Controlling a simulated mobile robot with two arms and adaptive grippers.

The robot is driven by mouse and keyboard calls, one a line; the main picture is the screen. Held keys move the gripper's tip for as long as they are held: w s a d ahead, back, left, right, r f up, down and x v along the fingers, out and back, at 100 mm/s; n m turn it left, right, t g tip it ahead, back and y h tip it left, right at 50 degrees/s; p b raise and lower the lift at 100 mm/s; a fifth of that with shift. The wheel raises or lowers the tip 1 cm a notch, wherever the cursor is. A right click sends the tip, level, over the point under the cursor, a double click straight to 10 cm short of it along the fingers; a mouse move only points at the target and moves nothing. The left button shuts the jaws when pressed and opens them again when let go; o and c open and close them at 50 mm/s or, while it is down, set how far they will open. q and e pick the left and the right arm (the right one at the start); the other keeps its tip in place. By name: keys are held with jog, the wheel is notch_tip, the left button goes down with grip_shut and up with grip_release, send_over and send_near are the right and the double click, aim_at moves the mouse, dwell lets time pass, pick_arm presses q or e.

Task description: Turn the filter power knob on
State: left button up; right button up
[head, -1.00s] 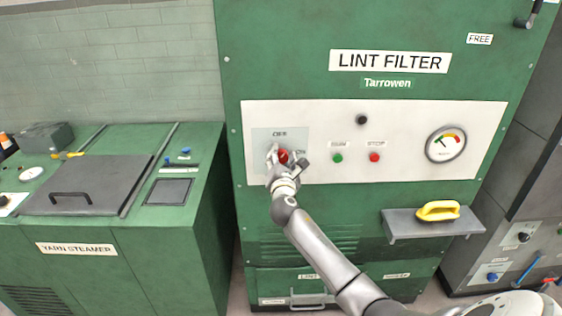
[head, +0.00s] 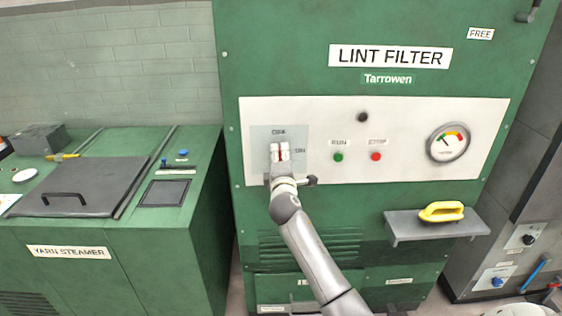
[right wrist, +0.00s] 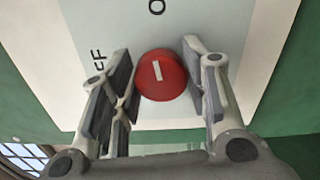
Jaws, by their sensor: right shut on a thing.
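The filter power knob (right wrist: 168,88) is red and round with a short white mark, and it sits on a pale plate. In the right wrist view the mark lines up with a letter "O" at the top, and part of the "OFF" label shows at the left. My right gripper (right wrist: 160,84) is shut on the knob, one finger on each side. In the head view the right gripper (head: 279,153) covers most of the knob, below "OFF" and left of "ON". My left gripper is not in view.
The white panel (head: 405,110) of the lint filter also has a green RUN button (head: 338,157), a red STOP button (head: 376,157) and a gauge (head: 448,143). A grey shelf (head: 410,233) with a yellow-handled tool (head: 441,211) juts out below. A yarn steamer (head: 150,245) stands left.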

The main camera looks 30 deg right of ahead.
jog(key=shift+f+m, duration=0.1)
jog(key=shift+m, duration=0.6)
jog(key=shift+m+b, duration=0.3)
jog(key=o, duration=1)
jog(key=v, duration=1.2)
